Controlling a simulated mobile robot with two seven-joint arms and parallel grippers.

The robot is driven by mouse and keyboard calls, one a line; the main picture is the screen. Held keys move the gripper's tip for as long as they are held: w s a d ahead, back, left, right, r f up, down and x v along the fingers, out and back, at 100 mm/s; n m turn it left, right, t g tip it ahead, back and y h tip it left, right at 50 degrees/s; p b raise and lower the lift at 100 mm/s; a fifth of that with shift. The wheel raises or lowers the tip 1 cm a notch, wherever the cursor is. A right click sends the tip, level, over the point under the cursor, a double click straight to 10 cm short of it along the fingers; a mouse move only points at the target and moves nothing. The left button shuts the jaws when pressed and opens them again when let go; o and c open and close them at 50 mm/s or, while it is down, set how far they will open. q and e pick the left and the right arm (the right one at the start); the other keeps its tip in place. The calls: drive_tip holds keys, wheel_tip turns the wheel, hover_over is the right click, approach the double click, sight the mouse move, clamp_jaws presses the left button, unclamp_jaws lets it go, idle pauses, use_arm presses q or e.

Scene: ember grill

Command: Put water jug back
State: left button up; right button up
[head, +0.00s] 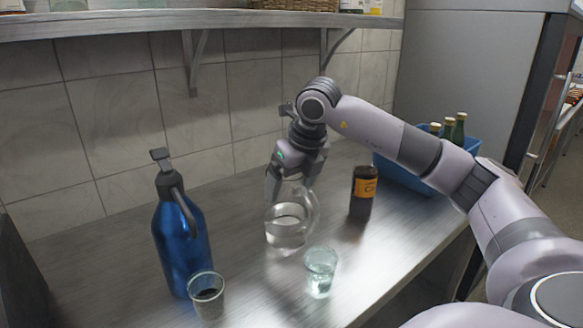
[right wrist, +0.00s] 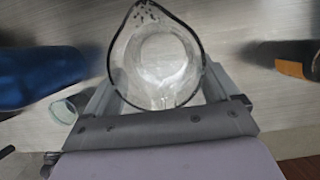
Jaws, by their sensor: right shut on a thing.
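The water jug (head: 284,234) is clear glass with a handle and holds water. In the head view it is upright at the middle of the steel counter; I cannot tell if its base touches the top. My right gripper (head: 294,180) reaches it from behind and above and is shut on it. In the right wrist view the jug (right wrist: 158,62) sits between the two fingers (right wrist: 160,95), seen from above into its open mouth. My left gripper is not in view.
A glass of water (head: 320,272) stands in front of the jug. A dark bottle (head: 362,192) and a blue crate (head: 400,174) with green bottles are right. A shelf (head: 200,22) hangs above.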

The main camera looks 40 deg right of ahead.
drive_tip(key=shift+f, duration=0.15)
drive_tip(key=o, duration=1.8)
drive_tip(key=shift+f, duration=0.25)
drive_tip(key=shift+r, duration=0.1)
drive_tip(key=v, duration=1.1)
drive_tip(key=shift+a, duration=0.1)
drive_tip(key=shift+s+r, duration=0.3)
drive_tip(key=shift+r, duration=0.15)
